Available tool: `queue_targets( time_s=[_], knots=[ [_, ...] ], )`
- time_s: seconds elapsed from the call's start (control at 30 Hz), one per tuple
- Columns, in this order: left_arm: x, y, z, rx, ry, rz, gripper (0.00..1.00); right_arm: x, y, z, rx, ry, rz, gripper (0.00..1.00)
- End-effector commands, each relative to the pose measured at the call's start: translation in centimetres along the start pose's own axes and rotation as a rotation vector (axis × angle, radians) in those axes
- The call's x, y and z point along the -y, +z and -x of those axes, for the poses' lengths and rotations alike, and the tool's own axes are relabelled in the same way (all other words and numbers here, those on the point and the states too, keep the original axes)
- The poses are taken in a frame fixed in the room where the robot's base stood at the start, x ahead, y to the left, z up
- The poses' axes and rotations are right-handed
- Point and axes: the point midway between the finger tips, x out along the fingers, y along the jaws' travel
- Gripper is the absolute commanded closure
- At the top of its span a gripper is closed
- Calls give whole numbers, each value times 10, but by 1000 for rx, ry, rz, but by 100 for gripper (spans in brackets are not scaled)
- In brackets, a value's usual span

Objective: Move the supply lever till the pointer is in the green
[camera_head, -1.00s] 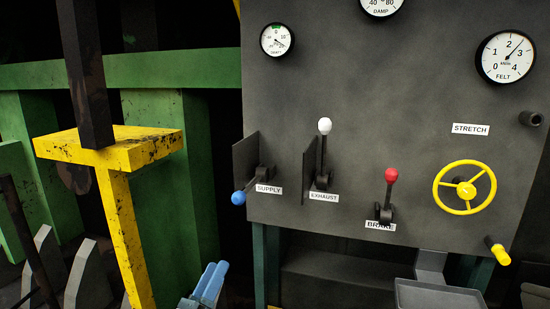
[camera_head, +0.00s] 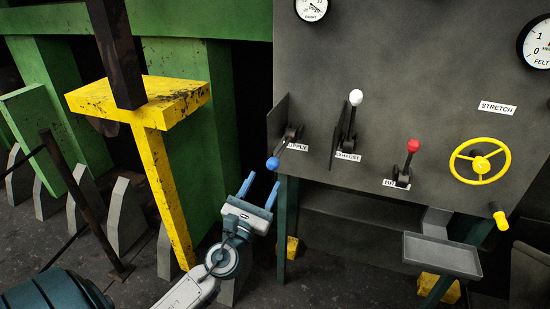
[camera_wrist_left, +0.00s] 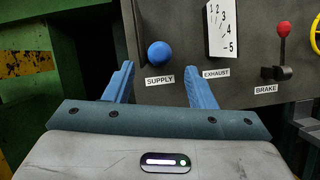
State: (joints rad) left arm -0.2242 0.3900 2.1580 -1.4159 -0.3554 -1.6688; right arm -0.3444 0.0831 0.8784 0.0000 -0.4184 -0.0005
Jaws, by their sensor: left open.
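The supply lever with its blue knob (camera_head: 273,163) points down and toward me at the left of the grey panel, above the SUPPLY label (camera_head: 298,146). The blue knob (camera_wrist_left: 160,54) also shows in the left wrist view, ahead of and between the two fingers. The draft gauge (camera_head: 311,8) is cut off at the top edge, so I cannot read its pointer or see its green band. My left gripper (camera_head: 260,190) is open and empty, just below and left of the knob, apart from it. My right gripper is not in view.
The exhaust lever with a white knob (camera_head: 356,98) stands beside a guard plate right of the supply lever. A red-knobbed brake lever (camera_head: 413,146) and a yellow handwheel (camera_head: 480,161) are further right. A yellow post (camera_head: 163,195) stands left of my gripper.

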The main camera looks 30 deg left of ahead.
Motion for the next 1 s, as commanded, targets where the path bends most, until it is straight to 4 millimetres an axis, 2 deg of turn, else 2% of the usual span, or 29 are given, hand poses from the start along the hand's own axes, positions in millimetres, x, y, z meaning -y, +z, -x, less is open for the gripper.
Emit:
queue_targets(
  time_s=[0.2,0.3,0.4,0.6,0.87,1.0],
  knots=[
    [-1,5,-36,2,2,3,50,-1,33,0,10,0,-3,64],
    [-1,4,-53,1,1,2,50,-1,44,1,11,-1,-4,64],
    [0,2,-64,1,1,3,50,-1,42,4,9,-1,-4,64],
    [0,1,-75,0,0,3,50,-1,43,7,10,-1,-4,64],
    [0,0,-75,0,-1,3,50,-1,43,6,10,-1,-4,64],
    [0,0,-75,0,-1,3,77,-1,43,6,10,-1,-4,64]
  ],
)
